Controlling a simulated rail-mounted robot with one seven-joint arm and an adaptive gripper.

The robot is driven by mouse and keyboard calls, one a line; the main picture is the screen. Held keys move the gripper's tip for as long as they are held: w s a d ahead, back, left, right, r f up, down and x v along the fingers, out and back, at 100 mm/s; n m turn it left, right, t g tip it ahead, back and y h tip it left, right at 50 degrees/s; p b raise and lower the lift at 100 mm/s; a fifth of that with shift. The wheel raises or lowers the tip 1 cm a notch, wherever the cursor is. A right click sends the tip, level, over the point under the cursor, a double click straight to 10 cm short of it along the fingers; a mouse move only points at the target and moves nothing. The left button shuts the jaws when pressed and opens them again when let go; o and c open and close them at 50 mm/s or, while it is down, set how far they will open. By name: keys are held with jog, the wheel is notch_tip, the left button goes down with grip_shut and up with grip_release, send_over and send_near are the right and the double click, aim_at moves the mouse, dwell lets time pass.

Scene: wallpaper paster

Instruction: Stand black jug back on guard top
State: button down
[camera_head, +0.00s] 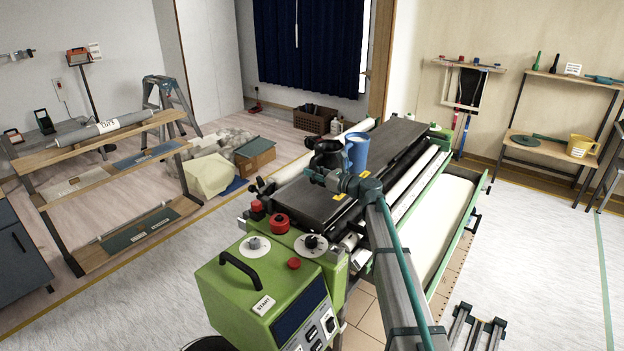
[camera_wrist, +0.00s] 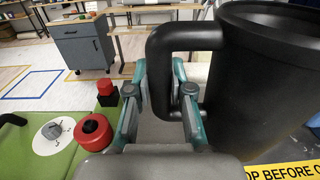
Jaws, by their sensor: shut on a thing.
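The black jug (camera_head: 327,154) is over the dark guard top (camera_head: 400,137), to the left of a blue jug (camera_head: 357,150). In the wrist view the black jug (camera_wrist: 265,85) fills the right side, roughly upright, with its open rim up. My gripper (camera_wrist: 160,78) has its teal fingers on either side of the jug's handle (camera_wrist: 165,65) and is shut on it. My arm partly covers the jug and guard in the head view. The jug's base is hidden, so I cannot tell whether it touches the guard top.
A green control box (camera_head: 265,290) and red knobs (camera_head: 280,222) are at the machine's near end. A yellow warning label (camera_wrist: 285,170) lies on the guard top below the jug. The guard top's far part is bare.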

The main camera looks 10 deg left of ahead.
aim_at(316, 182)
jog(key=shift+w+a+f, duration=0.2)
jog(key=shift+w+f, duration=0.25)
jog(key=shift+f, duration=0.05)
jog(key=shift+f+p, duration=0.45)
jog(key=shift+f, duration=1.25)
jog(key=shift+w, duration=0.1)
jog(key=shift+f, duration=0.15)
jog(key=c, duration=1)
grip_release()
jog(key=shift+c, duration=0.2)
jog(key=shift+d, duration=0.1)
jog(key=b+v, duration=0.3)
jog(key=v, duration=0.8)
jog(key=shift+s+d, duration=0.25)
jog(key=shift+d, duration=0.05)
